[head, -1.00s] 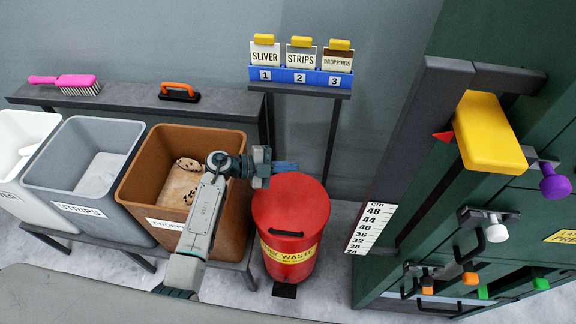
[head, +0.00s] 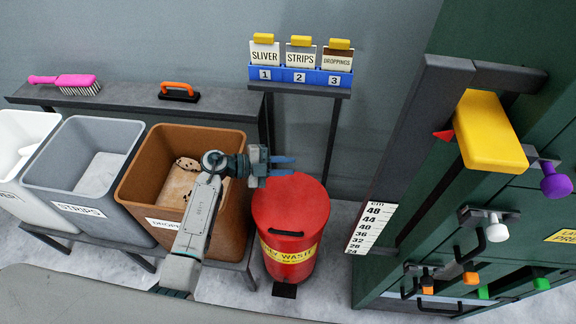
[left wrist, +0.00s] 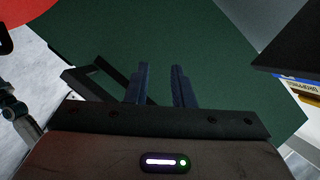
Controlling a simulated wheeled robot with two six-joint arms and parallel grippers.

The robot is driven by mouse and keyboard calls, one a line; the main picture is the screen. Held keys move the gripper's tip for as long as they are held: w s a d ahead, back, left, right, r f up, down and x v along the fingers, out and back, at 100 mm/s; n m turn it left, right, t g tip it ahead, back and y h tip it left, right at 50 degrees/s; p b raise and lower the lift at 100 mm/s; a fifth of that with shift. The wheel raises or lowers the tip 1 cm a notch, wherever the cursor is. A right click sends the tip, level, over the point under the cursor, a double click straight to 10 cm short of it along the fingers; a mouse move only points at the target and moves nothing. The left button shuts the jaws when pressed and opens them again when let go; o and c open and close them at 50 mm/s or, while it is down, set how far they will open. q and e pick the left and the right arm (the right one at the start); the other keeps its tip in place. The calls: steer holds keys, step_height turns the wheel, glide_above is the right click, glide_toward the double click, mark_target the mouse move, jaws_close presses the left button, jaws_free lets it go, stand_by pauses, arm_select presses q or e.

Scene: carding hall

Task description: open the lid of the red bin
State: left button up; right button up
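The red bin (head: 288,258) stands on the floor right of the brown bin, with a yellow waste label on its front. Its round red lid (head: 292,200) is down, with a dark handle (head: 286,233) at the front edge. A red edge, likely the lid, shows at the top left of the left wrist view (left wrist: 22,10). My left gripper (head: 284,166) is near the back left of the lid in the picture, pointing right. Its two blue fingers are apart and empty, also in the left wrist view (left wrist: 160,86). My right gripper is not seen.
Brown (head: 143,187), grey (head: 60,180) and white bins stand in a row at left. A card stand (head: 300,90) is behind the red bin. A green machine (head: 400,250) with a dark post, scale and coloured knobs fills the right. A black pedal (head: 285,291) sits below the bin.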

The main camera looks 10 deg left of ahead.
arm_select(q)
steer(key=b+v, duration=0.2)
steer(key=v, duration=0.8)
steer(key=shift+d, duration=0.1)
steer(key=shift+c, duration=0.2)
